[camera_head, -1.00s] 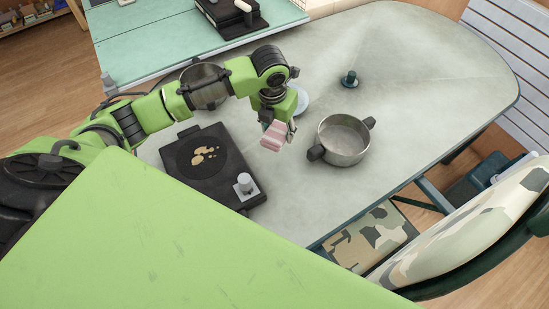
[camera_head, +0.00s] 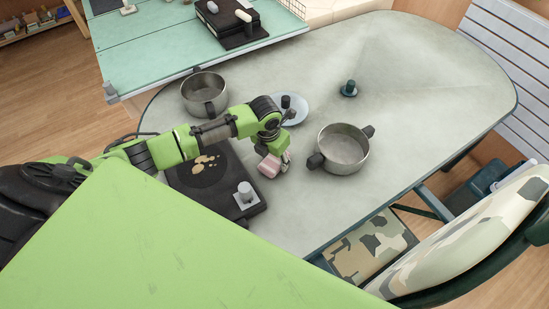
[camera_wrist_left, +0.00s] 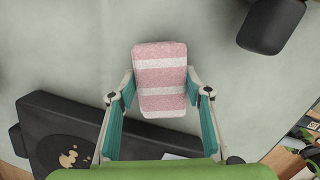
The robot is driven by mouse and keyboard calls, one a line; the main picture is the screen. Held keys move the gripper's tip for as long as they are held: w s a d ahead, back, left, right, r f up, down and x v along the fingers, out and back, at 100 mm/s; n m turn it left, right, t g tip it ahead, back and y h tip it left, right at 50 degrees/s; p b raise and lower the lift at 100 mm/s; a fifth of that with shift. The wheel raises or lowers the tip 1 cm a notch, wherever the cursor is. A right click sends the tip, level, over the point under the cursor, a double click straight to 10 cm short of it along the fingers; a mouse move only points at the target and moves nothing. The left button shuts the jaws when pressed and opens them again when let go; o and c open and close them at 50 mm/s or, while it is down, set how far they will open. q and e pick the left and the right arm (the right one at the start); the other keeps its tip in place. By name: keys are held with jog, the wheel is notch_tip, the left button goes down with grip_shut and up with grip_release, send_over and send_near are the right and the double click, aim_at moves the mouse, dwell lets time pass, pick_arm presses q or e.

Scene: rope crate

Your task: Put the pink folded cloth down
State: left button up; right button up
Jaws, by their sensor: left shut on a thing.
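The pink folded cloth (camera_wrist_left: 160,82) has white stripes and sits between the two fingers of my left gripper (camera_wrist_left: 160,98) in the left wrist view. The gripper is shut on it. In the head view, the cloth (camera_head: 269,166) hangs at the end of my left gripper (camera_head: 277,160), over the table (camera_head: 420,90), between the black hot plate and a pot. I cannot tell whether the cloth touches the table top. My right gripper is not in view.
A steel pot (camera_head: 343,149) with dark handles stands right of the cloth. A black hot plate (camera_head: 205,172) with stains lies to the left. Another pot (camera_head: 204,95), a plate (camera_head: 293,108) and a small dark green object (camera_head: 349,89) stand farther back. The right part of the table is clear.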

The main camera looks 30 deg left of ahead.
aim_at(271, 162)
pick_arm(q)
jog(key=shift+f, duration=0.2)
jog(key=o, duration=1)
jog(key=r, duration=0.4)
jog(key=s+r, duration=0.1)
jog(key=r, duration=0.7)
jog(key=shift+s+a+b, duration=0.1)
jog(key=shift+s+b, duration=0.2)
jog(key=shift+s, duration=0.1)
